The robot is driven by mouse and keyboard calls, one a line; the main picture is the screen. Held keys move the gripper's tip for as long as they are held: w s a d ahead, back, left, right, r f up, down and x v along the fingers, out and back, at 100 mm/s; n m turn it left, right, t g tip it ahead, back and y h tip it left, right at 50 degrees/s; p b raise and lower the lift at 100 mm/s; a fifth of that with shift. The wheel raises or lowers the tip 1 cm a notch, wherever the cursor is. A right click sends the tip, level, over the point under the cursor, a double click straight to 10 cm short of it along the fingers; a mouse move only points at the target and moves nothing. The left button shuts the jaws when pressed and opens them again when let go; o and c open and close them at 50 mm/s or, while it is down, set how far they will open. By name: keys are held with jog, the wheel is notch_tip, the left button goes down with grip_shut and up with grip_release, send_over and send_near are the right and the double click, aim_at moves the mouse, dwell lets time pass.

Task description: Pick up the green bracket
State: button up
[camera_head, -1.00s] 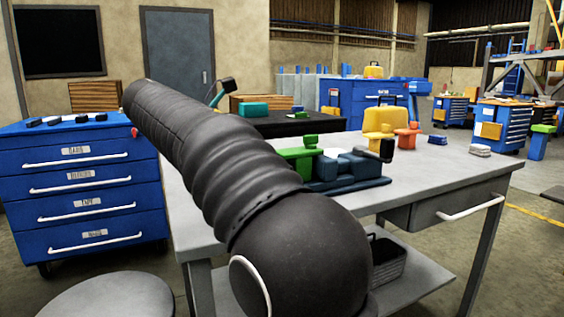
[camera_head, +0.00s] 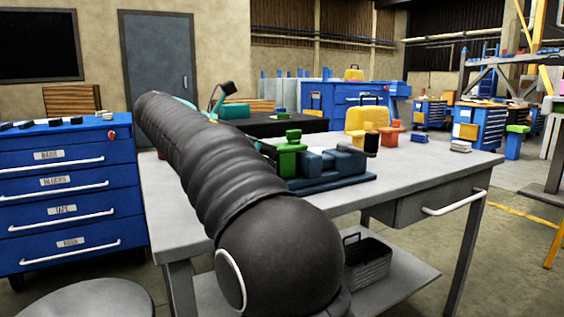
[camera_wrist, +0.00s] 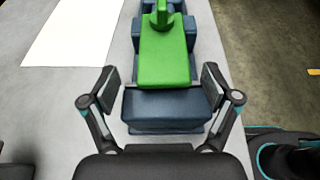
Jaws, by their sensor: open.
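The green bracket (camera_wrist: 165,62) lies on a dark blue block-shaped fixture (camera_wrist: 163,112) in the wrist view. It has a flat plate towards me and a raised knob at its far end. My gripper (camera_wrist: 160,80) is open, with one finger on each side of the fixture and the plate's near end between or just beyond the fingertips. I cannot tell the height gap. In the head view the green bracket (camera_head: 290,152) stands at the left end of the fixture (camera_head: 335,166) on the grey table, partly hidden by my arm.
A yellow case (camera_head: 368,122) and an orange part (camera_head: 391,134) stand behind the fixture on the table (camera_head: 425,172). A white sheet (camera_wrist: 72,32) lies left of the fixture. A blue drawer cabinet (camera_head: 65,190) stands at left. The table's right part is mostly clear.

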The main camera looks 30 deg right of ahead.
aim_at(278, 152)
jog(key=b+x, duration=0.1)
jog(key=x, duration=0.3)
jog(key=shift+s+f+b, duration=0.2)
jog(key=shift+f+b, duration=0.05)
jog(key=shift+b, duration=0.1)
jog(key=shift+d+f, duration=0.1)
jog(key=shift+d, duration=0.35)
jog(key=c, duration=1.5)
jog(key=shift+o, duration=0.2)
